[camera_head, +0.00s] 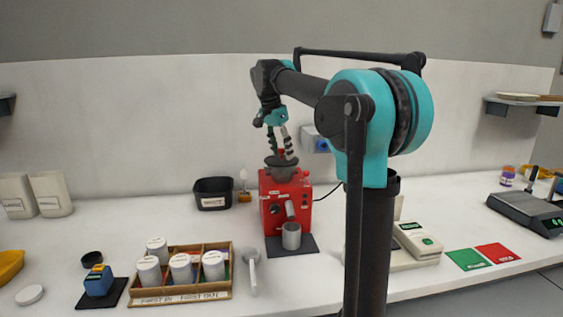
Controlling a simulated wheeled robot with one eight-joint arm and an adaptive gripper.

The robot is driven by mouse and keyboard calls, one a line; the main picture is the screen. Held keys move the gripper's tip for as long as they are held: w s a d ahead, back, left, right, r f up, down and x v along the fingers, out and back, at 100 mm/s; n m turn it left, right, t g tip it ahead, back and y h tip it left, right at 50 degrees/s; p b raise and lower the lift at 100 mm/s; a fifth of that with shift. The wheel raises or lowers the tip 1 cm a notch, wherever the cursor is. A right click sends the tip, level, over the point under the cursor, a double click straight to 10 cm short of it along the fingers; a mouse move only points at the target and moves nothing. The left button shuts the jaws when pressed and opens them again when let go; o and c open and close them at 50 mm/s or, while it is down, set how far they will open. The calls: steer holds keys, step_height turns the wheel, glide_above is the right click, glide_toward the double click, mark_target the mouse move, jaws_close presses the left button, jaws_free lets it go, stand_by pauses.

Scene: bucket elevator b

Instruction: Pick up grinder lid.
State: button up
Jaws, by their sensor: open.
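A red grinder (287,210) stands on a dark mat near the wall, in the middle of the counter. A dark, round, bowl-like top part (281,171) sits on it; I cannot clearly tell the grinder lid from the hopper. A small red spot (282,153) shows just above it, between the fingers, perhaps a knob. My gripper (281,152) points down over the grinder top with its dark fingers open around this spot. I cannot tell whether the fingers touch anything. A metal cup (291,236) stands under the grinder's spout.
A wooden rack (182,297) with several white jars stands front left. A black bin (213,193) and a small brush-like item (244,187) stand left of the grinder. My arm hides part of the counter to the right.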

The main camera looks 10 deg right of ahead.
mark_target(282, 149)
jaws_close()
steer(key=shift+r, duration=0.1)
step_height(282, 149, up, 20)
stand_by(0.9)
